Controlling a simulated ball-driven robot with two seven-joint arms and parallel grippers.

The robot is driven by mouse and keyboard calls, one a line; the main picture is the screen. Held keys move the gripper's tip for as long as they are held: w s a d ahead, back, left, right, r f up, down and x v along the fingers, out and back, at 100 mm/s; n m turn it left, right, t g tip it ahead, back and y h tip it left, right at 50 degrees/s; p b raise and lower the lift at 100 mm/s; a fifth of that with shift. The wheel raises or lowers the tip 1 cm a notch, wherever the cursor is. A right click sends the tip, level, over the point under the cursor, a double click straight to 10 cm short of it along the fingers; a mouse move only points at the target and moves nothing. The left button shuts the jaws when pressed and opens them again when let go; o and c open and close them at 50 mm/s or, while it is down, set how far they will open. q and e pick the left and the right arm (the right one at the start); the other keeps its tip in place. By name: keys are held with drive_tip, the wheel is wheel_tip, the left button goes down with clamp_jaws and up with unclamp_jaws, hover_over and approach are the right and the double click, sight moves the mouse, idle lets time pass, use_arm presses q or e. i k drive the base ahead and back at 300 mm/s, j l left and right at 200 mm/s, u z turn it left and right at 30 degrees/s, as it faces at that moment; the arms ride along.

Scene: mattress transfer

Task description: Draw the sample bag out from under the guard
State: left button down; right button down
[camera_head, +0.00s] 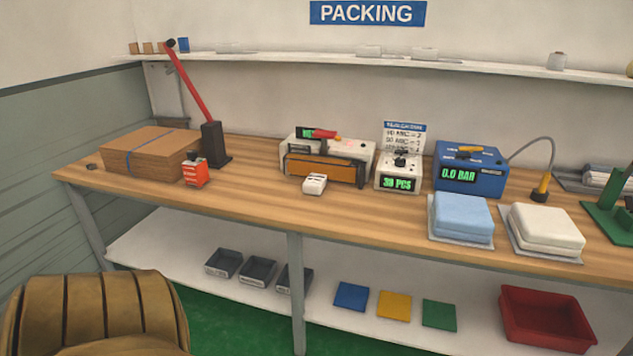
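A white and black bench machine (328,155) with a long orange-brown bar across its front stands on the wooden bench; the bar may be the guard. I cannot make out a bag under it. A small white block-like item (315,184) lies in front of the machine. To the right, a light blue pad (461,217) and a white pad (545,229) each lie on a thin grey, film-like sheet, apart from the machine; I cannot tell whether either is the sample bag. Neither of my grippers shows.
The bench (250,207) also bears stacked cardboard (140,160), a red-handled press (213,145), a counter (398,178) and a blue gauge box (470,170). A shelf below holds dark trays (258,270) and a red bin (545,322). A brown padded thing (95,318) is near left.

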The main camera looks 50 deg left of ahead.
sight(315, 183)
drive_tip(key=u, duration=1.7)
drive_tip(key=i+z, duration=0.35)
drive_tip(key=i+j+z, duration=0.3)
drive_tip(key=i, duration=0.15)
